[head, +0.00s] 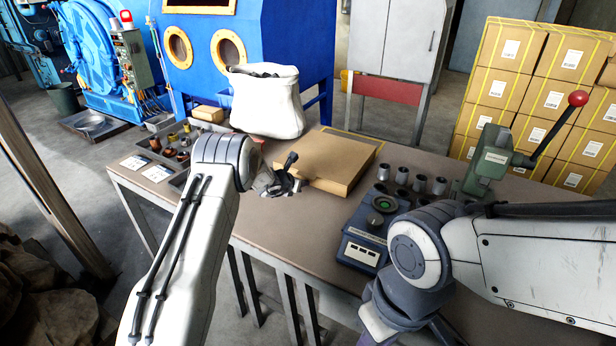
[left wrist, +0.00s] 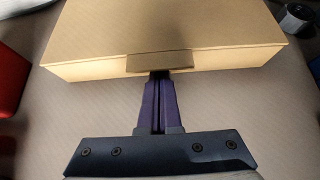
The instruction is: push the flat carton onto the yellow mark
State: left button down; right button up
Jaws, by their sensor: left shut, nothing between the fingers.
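The flat carton (head: 338,158) is a closed tan box lying flat near the middle of the table. A thin yellow line of the yellow mark (head: 372,139) shows on the table just past the carton's far edge; the carton hides the rest. My left gripper (head: 291,160) is at the carton's near left side. In the left wrist view my left gripper (left wrist: 160,78) is shut and empty, its tips at the flap in the middle of the carton's side (left wrist: 165,35). They look to be touching or nearly so. My right gripper's fingers are out of view.
A white sack (head: 268,103) stands behind and left of the carton. Several dark cups (head: 420,183), a blue control box (head: 368,232) and a green lever press (head: 490,160) stand to the right. A tray of small parts (head: 180,150) is at the left.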

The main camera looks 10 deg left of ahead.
pick_arm(q)
jog(key=shift+w+d+p, duration=0.35)
jog(key=shift+w+p, duration=0.3)
jog(key=shift+w, duration=0.2)
jog(key=shift+w+d+p, duration=0.3)
jog(key=shift+w+p, duration=0.35)
jog(key=shift+w, duration=0.2)
jog(key=shift+s+a+r+b, duration=0.25)
jog(key=shift+s+r+b, duration=0.1)
jog(key=shift+s+b, duration=0.2)
jog(key=b+v, duration=0.2)
jog(key=v, duration=0.2)
jog(key=shift+s, duration=0.1)
jog(key=shift+v, duration=0.85)
